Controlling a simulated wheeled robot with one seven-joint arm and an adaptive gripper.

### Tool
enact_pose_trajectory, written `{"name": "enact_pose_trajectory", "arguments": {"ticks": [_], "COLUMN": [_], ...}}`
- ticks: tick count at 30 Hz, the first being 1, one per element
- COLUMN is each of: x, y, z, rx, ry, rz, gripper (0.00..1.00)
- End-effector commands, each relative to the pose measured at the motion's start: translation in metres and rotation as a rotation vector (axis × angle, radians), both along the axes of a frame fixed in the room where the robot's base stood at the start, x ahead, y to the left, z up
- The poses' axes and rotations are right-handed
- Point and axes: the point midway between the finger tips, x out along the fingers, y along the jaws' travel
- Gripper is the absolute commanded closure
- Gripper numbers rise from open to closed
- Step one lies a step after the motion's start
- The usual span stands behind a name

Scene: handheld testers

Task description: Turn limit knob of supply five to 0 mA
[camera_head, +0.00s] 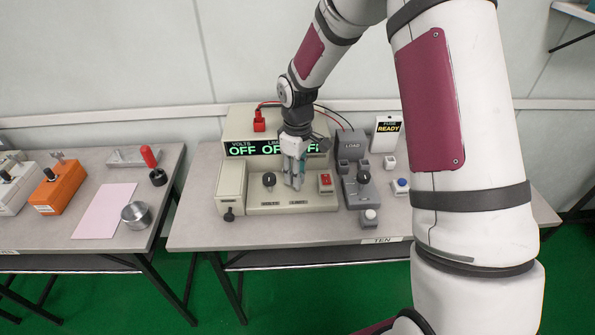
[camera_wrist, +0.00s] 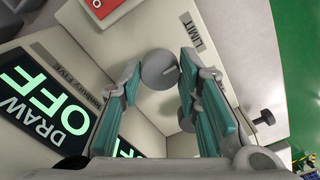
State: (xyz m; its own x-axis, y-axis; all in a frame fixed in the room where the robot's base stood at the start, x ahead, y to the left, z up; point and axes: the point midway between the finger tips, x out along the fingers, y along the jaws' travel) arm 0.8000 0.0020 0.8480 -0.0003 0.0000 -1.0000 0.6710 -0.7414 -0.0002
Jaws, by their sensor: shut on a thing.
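Supply five (camera_head: 238,125) is a beige bench supply with green displays; the readable ones say OFF, and its name also shows in the wrist view (camera_wrist: 85,82). Its sloped front panel (camera_head: 253,203) carries a dark volts knob (camera_head: 269,180) and the limit knob, hidden behind my fingers in the head view. In the wrist view, the grey round limit knob (camera_wrist: 158,68) sits beside the LIMIT label (camera_wrist: 191,31), a thin mark on its face. My gripper (camera_head: 294,185) points down at it. Its teal pads (camera_wrist: 160,84) are shut on the knob's two sides.
A red switch (camera_head: 325,183) lies just right of the limit knob. A grey load box (camera_head: 350,142) with a dark knob (camera_head: 363,176) stands farther right. A red plug (camera_head: 259,122) and leads are on top of the supply.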

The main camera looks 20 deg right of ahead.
Motion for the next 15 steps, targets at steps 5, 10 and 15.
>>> {"name": "enact_pose_trajectory", "arguments": {"ticks": [5,10,15], "x": [0.0007,0.0007,0.0004], "y": [0.0003,0.0003,0.0003], "z": [0.0006,0.0006,0.0004], "rx": [0.000,0.000,0.000], "ry": [-0.001,-0.001,-0.001], "rz": [0.003,0.003,0.002], "gripper": [0.97,0.62,0.49]}}
